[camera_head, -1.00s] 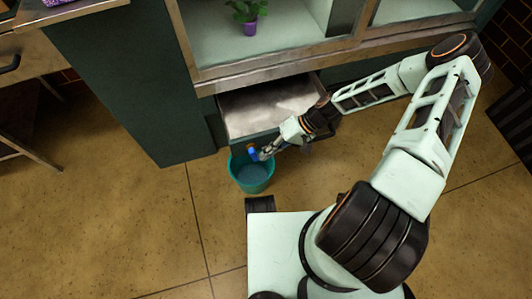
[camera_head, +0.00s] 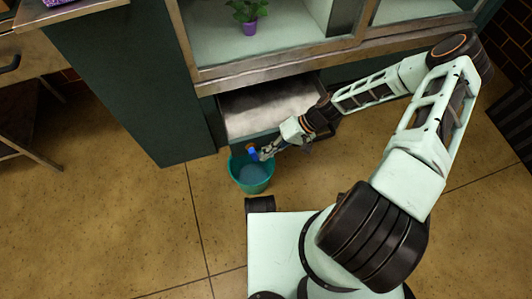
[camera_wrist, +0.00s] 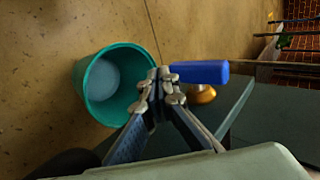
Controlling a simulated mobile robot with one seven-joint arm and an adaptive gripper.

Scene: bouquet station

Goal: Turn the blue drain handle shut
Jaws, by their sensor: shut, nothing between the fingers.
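The blue drain handle (camera_wrist: 200,72) shows clearly in the wrist view, as a blue bar beside a brass-coloured fitting (camera_wrist: 202,94). In the head view the handle (camera_head: 253,153) is a small blue spot above the bucket, at the front of the open drawer-like tray. My gripper (camera_wrist: 160,76) is shut and empty. Its fingertips are at the left end of the handle, close to it or touching; I cannot tell which. In the head view my gripper (camera_head: 264,154) is just right of the handle.
A teal bucket (camera_head: 251,180) with bluish contents stands on the floor below the handle. The metal tray (camera_head: 265,105) sits under the cabinet. A purple-potted plant (camera_head: 250,27) stands inside the cabinet. The tiled floor left of the bucket is clear.

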